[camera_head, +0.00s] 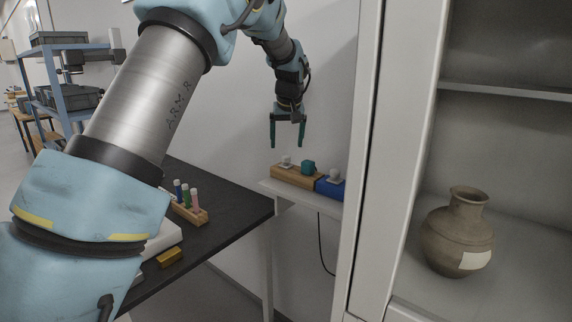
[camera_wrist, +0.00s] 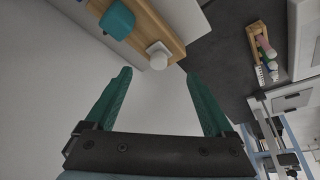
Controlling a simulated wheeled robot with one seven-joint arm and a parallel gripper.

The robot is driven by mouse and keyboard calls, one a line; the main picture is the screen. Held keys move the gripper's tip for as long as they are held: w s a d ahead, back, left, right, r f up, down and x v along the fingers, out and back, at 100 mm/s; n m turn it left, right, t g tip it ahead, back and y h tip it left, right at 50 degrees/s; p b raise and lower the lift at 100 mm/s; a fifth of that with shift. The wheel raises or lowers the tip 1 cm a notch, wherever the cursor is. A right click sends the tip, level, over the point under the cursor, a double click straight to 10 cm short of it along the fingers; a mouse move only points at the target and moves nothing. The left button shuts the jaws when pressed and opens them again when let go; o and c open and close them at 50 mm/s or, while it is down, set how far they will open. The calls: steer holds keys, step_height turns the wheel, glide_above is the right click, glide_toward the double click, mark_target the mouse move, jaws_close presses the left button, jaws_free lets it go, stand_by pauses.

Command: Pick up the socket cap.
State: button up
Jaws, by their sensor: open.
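A wooden block (camera_head: 296,178) on a small pale shelf carries a white piece with a round knob (camera_head: 286,161) at its left and a teal piece (camera_head: 308,167) at its right. I cannot tell for sure which is the socket cap. My gripper (camera_head: 287,146) is open and empty, pointing down above the left part of the block. In the wrist view, the white piece (camera_wrist: 158,56) lies just past the gap between my gripper's fingertips (camera_wrist: 158,73). The teal piece (camera_wrist: 117,19) lies further off, up and left. Nothing touches the fingers.
A blue box (camera_head: 328,188) with another white piece (camera_head: 336,175) adjoins the block's right. The cabinet's upright edge (camera_head: 372,160) stands close to its right; a clay jar (camera_head: 457,232) is inside. A black table (camera_head: 235,205) at left holds a wooden rack (camera_head: 188,213) of tubes.

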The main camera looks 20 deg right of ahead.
mark_target(285, 157)
steer(key=shift+w+p+x, duration=0.15)
steer(key=shift+p+x, duration=0.6)
steer(key=shift+x, duration=1.25)
steer(key=shift+w+p+x, duration=0.2)
steer(key=shift+p+x, duration=0.55)
steer(key=shift+x, duration=1.2)
steer(key=shift+d+r, duration=0.1)
steer(key=shift+c, duration=0.4)
steer(key=c, duration=1)
jaws_close()
steer(key=shift+s, duration=0.1)
